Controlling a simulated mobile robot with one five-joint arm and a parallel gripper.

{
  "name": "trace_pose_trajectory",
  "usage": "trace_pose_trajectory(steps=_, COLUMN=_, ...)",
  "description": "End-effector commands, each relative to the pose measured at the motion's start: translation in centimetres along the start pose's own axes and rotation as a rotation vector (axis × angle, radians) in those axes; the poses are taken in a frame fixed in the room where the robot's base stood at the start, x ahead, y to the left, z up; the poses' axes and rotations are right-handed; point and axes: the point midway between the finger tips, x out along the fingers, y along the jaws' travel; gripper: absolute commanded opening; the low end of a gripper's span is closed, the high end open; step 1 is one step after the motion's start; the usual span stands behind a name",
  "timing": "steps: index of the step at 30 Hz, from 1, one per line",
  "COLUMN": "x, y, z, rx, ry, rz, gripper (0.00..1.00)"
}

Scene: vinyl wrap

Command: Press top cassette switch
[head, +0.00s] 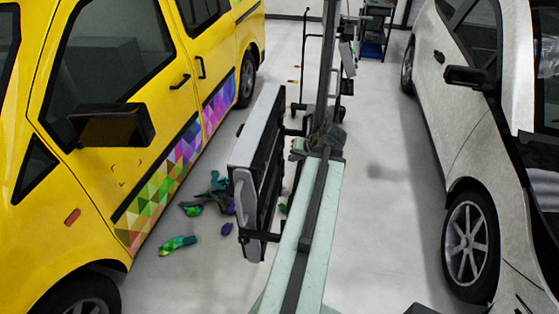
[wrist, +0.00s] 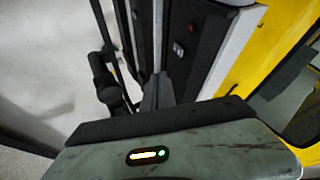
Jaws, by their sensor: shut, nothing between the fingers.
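The cassette (head: 258,150) is a tall grey and black box standing upright beside the yellow van in the head view. I cannot tell which one is the top switch. Contact with the switch is not visible. In the head view my arm hides the fingertips.
A yellow van (head: 180,90) stands close at left and a white car (head: 450,130) at right. Colourful vinyl scraps (head: 190,208) lie on the floor by the van. A dark cart (head: 374,30) stands at the back. The floor between my arm and the white car is clear.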

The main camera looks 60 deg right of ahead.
Motion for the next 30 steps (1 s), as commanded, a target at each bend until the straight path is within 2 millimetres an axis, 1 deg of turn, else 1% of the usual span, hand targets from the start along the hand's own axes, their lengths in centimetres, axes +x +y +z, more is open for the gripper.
trace_pose_trajectory(steps=1, x=1.0, y=0.3, z=0.1, rx=-0.001, ry=0.0, rz=0.0, gripper=0.0)
trace_pose_trajectory(steps=5, x=3.7, y=0.6, z=0.3, rx=0.0, ry=0.0, rz=0.001, gripper=0.0)
trace_pose_trajectory(steps=12, x=9.1, y=0.7, z=0.2, rx=0.002, ry=0.001, rz=0.001, gripper=0.0)
trace_pose_trajectory(steps=14, x=10.2, y=0.8, z=0.2, rx=0.002, ry=0.001, rz=0.001, gripper=0.0)
trace_pose_trajectory(steps=16, x=9.9, y=-0.9, z=-0.2, rx=0.001, ry=0.001, rz=0.001, gripper=0.0)
trace_pose_trajectory(steps=18, x=10.2, y=-1.9, z=-0.3, rx=0.001, ry=0.001, rz=0.002, gripper=0.0)
trace_pose_trajectory(steps=21, x=10.6, y=-2.8, z=-0.4, rx=0.003, ry=0.001, rz=0.002, gripper=0.0)
trace_pose_trajectory(steps=25, x=10.8, y=-3.3, z=-0.4, rx=0.004, ry=0.002, rz=0.003, gripper=0.0)
trace_pose_trajectory(steps=30, x=10.8, y=-3.3, z=-0.4, rx=0.005, ry=0.002, rz=0.003, gripper=0.0)
